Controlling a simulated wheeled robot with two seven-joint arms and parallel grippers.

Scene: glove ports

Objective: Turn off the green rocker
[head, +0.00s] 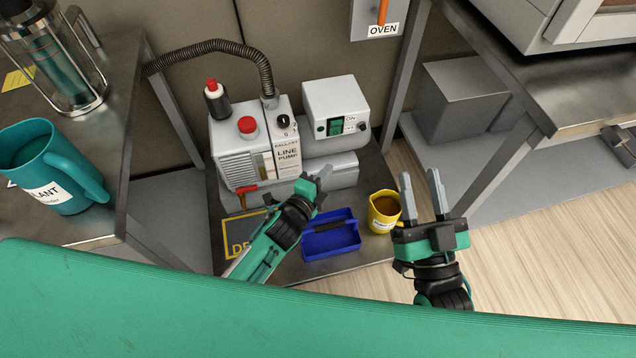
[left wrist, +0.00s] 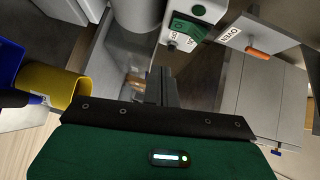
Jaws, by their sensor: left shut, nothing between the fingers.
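The green rocker (head: 336,126) sits on the front face of a white box (head: 334,100), with small ON lettering to its right. It also shows in the left wrist view (left wrist: 188,27), near the top. My left gripper (head: 325,176) is shut and empty, in front of and below the box, apart from the rocker. Its closed fingers (left wrist: 161,86) show in the left wrist view. My right gripper (head: 421,188) is open and empty, to the right of the yellow jug. Which side of the rocker is pressed in is too small to tell.
A line pump (head: 237,163) with a red button, black knob and red lever stands left of the box. A blue caddy (head: 331,240) and a yellow jug (head: 384,211) stand in front. An OVEN switch plate (head: 366,18) is above. A teal mug (head: 45,165) stands at left.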

